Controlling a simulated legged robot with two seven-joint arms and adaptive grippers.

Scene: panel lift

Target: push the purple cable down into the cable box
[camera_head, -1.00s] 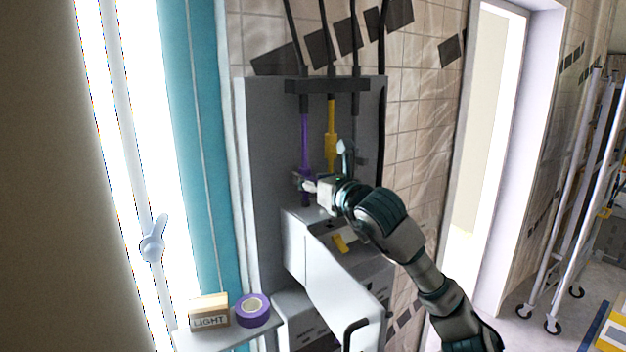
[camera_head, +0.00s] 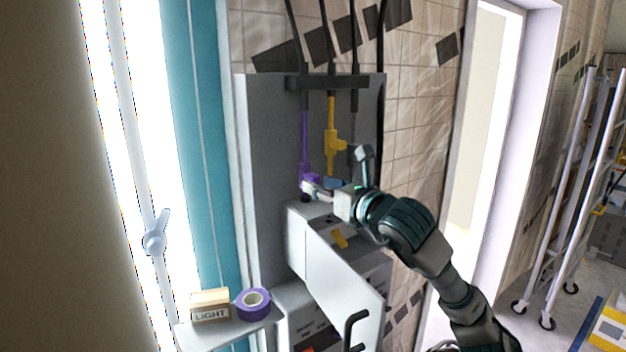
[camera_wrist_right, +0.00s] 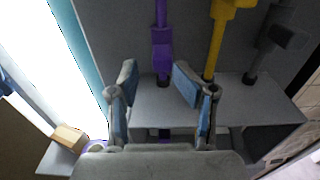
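The purple cable (camera_head: 304,135) hangs from the dark bracket down the grey back panel. In the right wrist view its thick purple connector (camera_wrist_right: 162,52) has a black end that meets the top of the cable box (camera_wrist_right: 215,118); how deep it sits is unclear. The light grey cable box also shows in the head view (camera_head: 300,232). My right gripper (camera_head: 337,174) is open and empty in front of the panel. In the right wrist view its blue-padded fingers (camera_wrist_right: 155,88) are spread, with the purple connector beyond the gap. My left gripper is out of view.
A yellow cable (camera_head: 331,118) and a dark grey cable (camera_head: 353,118) hang to the right. The box's open door (camera_head: 342,285) juts out below my right arm. A purple tape roll (camera_head: 253,303) and a LIGHT block (camera_head: 210,305) lie on a shelf at lower left.

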